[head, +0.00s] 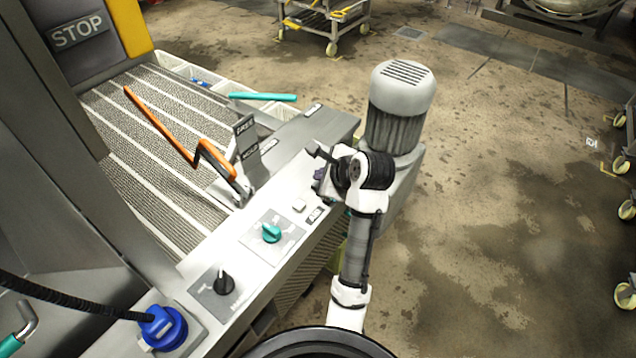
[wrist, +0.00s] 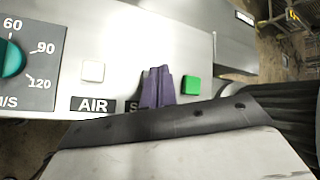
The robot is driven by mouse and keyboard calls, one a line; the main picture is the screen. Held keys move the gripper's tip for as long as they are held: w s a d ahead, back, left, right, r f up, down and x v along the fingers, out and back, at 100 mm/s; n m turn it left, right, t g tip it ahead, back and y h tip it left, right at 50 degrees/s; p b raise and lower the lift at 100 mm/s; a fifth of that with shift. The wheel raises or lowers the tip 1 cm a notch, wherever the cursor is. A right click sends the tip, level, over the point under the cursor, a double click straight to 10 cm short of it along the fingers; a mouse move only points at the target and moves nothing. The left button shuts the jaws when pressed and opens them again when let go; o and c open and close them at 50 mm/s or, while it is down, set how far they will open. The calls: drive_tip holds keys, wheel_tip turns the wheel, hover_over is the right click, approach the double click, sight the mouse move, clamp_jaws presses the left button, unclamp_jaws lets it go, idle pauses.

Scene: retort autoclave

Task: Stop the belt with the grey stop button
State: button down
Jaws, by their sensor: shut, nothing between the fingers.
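My gripper (wrist: 157,88) has dark purple fingers, closed together and empty, pointing at the control panel (wrist: 130,40). In the head view my gripper (head: 318,173) is over the panel's right part, beside the motor. The fingers stand between a pale square button (wrist: 92,71) above an AIR label and a green square button (wrist: 192,85). A dark label beginning with S (wrist: 132,105) is partly covered by the fingers. I cannot make out a grey stop button; the spot behind the fingers is hidden. Contact with the panel cannot be told. The ribbed belt (head: 150,150) lies left of the panel.
A teal speed knob (head: 271,233) and a black knob (head: 223,284) sit nearer on the panel. An orange-handled lever (head: 165,135) rises beside the belt. A grey motor (head: 400,110) stands right of my wrist. Open floor lies to the right.

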drive_tip(key=shift+f, duration=0.15)
idle(0.6)
drive_tip(key=shift+f+p, duration=0.3)
drive_tip(key=shift+p, duration=0.05)
drive_tip(key=shift+f, duration=0.55)
idle(0.5)
drive_tip(key=shift+r, duration=0.15)
drive_tip(key=shift+r+p, duration=0.85)
drive_tip(key=shift+p, duration=0.65)
wheel_tip(320, 180, up, 3)
drive_tip(key=p, duration=0.2)
drive_tip(key=shift+p, duration=0.35)
drive_tip(key=shift+r+b, duration=0.3)
drive_tip(key=shift+r, duration=0.7)
